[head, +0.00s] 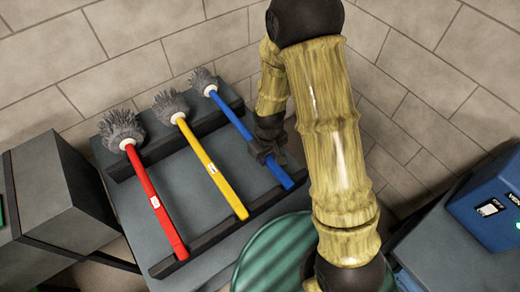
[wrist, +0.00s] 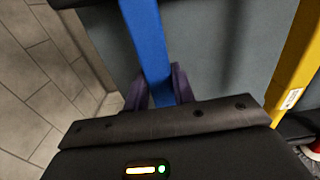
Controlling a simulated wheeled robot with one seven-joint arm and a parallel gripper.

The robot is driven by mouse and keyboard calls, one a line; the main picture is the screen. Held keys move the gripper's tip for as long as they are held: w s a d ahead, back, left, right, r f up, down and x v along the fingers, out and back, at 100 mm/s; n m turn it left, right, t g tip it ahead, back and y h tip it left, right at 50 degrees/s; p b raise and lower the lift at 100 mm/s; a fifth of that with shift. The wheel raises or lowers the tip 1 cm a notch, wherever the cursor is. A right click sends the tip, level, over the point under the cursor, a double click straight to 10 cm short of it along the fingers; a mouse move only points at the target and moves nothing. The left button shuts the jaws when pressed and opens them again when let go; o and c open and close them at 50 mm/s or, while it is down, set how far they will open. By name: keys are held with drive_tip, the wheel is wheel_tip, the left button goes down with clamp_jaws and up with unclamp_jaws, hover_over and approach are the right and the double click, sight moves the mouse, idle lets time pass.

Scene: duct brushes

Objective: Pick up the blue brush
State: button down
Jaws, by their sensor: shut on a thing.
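The blue brush (head: 233,121) lies at the right of a row of three brushes, with its grey bristle head at the back. Its handle rests across two dark rails. My gripper (head: 266,150) is shut on the blue handle between the rails. In the wrist view the blue handle (wrist: 148,45) runs between the two fingers of my gripper (wrist: 160,88). I see no clear gap between the brush and the rails in the head view. My arm hides some of the area right of the brush.
A yellow brush (head: 211,168) and a red brush (head: 152,197) lie to the left on the same grey rack (head: 188,200). A tiled wall stands close behind. A green ribbed round thing (head: 275,255) is in front, and a blue box (head: 490,208) is at the right.

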wheel_tip(320, 180, up, 10)
drive_tip(key=shift+r, duration=0.1)
idle(0.6)
idle(0.4)
drive_tip(key=shift+r+p, duration=2.05)
drive_tip(key=shift+r, duration=0.35)
